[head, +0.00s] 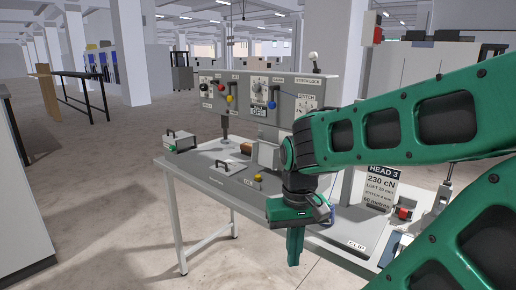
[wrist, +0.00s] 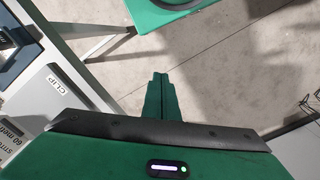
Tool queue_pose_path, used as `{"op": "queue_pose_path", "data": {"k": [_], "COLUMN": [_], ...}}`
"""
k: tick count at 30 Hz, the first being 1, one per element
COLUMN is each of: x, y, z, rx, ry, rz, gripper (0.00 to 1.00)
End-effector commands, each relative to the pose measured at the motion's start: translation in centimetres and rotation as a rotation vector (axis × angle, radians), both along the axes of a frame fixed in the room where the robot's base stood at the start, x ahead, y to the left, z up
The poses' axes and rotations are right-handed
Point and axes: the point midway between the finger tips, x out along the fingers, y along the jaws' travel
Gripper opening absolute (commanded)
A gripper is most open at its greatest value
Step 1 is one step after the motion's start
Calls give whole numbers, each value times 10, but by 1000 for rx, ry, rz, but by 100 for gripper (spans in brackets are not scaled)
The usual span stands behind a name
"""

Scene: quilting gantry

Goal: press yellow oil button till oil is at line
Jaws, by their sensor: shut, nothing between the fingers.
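A small yellow button (head: 258,177) stands on the grey bench top, near its front edge, beside a small label too small to read surely. A yellow knob (head: 229,98) also shows on the upright control panel; I cannot tell from its label what it is. My gripper (head: 294,262) points down in front of the bench's front edge, to the right of and nearer than the yellow button. Its green fingers are shut and empty, and they also show in the wrist view (wrist: 160,77) over bare floor. I cannot make out an oil level or line.
The control panel (head: 300,95) with several knobs stands along the bench's back. A handled plate (head: 231,167) and a handled box (head: 180,142) lie on the left of the bench. A HEAD 3 sign (head: 381,188) and red button (head: 404,213) are at right. Floor in front is clear.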

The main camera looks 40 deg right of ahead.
Motion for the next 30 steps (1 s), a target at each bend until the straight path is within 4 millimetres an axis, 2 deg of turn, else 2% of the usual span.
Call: {"op": "queue_pose_path", "data": {"k": [2, 4, 8, 17, 24, 30], "x": [-9, -5, 22, 129, 213, 277], "y": [0, -3, -15, -67, -114, -156], "z": [5, 8, 15, 49, 81, 108], "rx": [-1, -6, -27, -83, -94, -79], "ry": [-15, -29, -79, -300, -494, -658], "rz": [-1, -11, -47, -192, -309, -403], "gripper": [0, 0, 0, 0, 0, 0]}}
